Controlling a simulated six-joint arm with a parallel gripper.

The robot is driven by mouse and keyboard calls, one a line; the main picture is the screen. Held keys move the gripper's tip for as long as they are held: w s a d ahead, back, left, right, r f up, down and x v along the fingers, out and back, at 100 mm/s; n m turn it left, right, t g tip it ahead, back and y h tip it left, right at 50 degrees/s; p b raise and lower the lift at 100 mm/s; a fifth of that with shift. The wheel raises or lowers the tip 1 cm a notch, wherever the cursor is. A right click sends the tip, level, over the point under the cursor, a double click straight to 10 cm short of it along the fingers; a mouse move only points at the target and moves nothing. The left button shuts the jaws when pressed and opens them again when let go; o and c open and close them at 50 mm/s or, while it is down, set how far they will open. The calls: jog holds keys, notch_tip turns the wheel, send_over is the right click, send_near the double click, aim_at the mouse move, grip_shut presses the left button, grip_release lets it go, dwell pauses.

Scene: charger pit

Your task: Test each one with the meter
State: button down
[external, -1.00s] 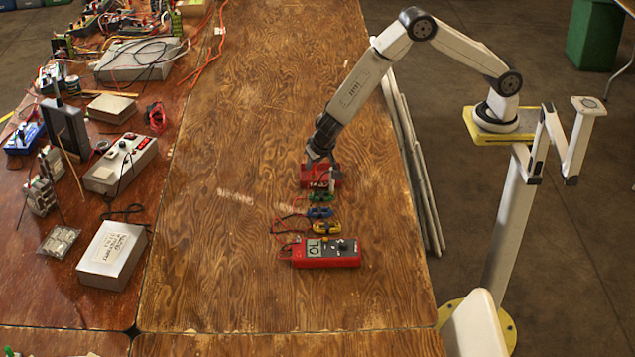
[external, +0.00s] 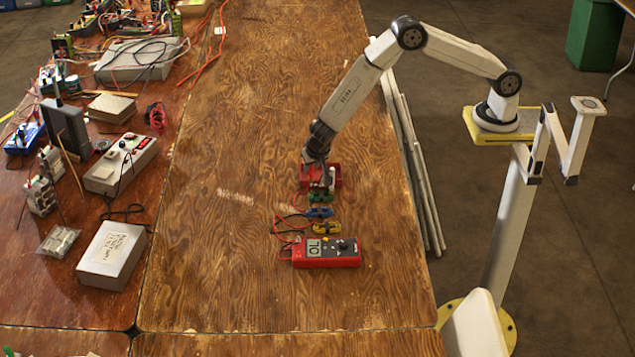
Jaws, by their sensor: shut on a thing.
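The red meter (external: 326,253) lies on the wooden table with its screen reading "OL". Its leads run up its left side towards the small coloured pieces. A yellow piece (external: 327,228), a blue piece (external: 319,212) and a green piece (external: 320,197) lie in a column above the meter. A red box (external: 334,176) sits above them, with small parts in or on it. My gripper (external: 318,178) is low at the left part of the red box, pointing down. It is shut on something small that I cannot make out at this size.
The left table is crowded with a grey box (external: 112,254), a control box with red buttons (external: 120,164), a dark upright box (external: 66,130) and tangled wires. The wooden table around the meter is mostly clear.

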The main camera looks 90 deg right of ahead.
aim_at(312, 176)
jog(key=shift+f, duration=1.7)
jog(key=shift+f, duration=0.9)
dwell(2.0)
jog(key=shift+c, duration=0.8)
grip_release()
jog(key=shift+r, duration=0.15)
jog(key=shift+r, duration=3.6)
